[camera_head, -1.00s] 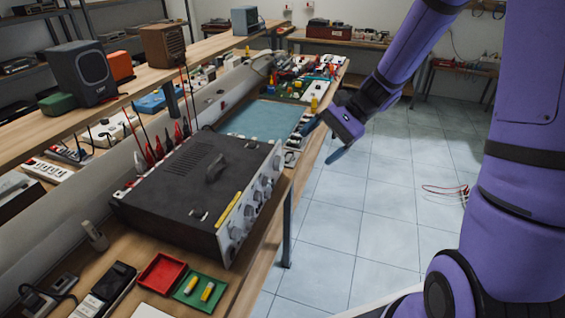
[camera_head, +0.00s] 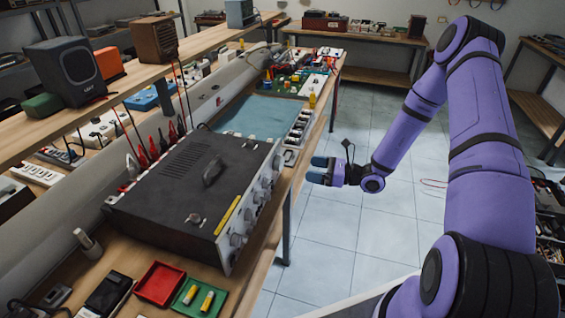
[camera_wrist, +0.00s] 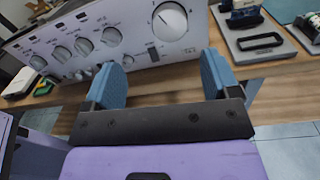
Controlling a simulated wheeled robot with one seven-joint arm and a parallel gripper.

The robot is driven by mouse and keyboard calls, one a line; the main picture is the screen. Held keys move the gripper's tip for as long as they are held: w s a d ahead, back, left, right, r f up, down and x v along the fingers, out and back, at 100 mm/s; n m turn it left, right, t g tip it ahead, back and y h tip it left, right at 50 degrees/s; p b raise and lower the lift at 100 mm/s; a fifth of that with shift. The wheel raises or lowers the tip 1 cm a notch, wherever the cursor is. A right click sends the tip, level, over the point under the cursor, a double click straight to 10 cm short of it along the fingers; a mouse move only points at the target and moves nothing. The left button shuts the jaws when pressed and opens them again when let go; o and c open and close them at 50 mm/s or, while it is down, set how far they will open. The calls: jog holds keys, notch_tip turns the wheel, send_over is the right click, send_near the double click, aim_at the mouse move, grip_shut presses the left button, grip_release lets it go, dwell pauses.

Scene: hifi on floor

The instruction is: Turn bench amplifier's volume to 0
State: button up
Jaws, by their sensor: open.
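The bench amplifier (camera_head: 190,187) is a dark box with a pale front panel that faces right, over the bench's front edge. In the wrist view its panel (camera_wrist: 130,30) shows a large round knob (camera_wrist: 170,21) at the right and several smaller knobs to the left. My gripper (camera_head: 314,170) is open and empty, in front of the panel's far end and apart from it. In the wrist view the blue fingertips (camera_wrist: 163,75) point at the panel, with the large knob above and between them. The small panel labels are too blurred to read.
The wooden bench (camera_head: 256,262) runs along the left. Red (camera_head: 160,283) and green (camera_head: 203,298) trays lie near the amplifier's near end. A blue mat (camera_head: 262,117) lies beyond it. The tiled floor (camera_head: 330,240) at the right is clear near the bench.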

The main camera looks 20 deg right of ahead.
aim_at(282, 163)
jog(key=shift+m+t, duration=0.5)
jog(key=x, duration=0.3)
jog(key=f+x, duration=0.1)
jog(key=x, duration=0.6)
jog(key=shift+w+f, duration=0.25)
jog(key=shift+w, duration=0.25)
jog(key=shift+c, duration=0.2)
jog(key=c, duration=0.9)
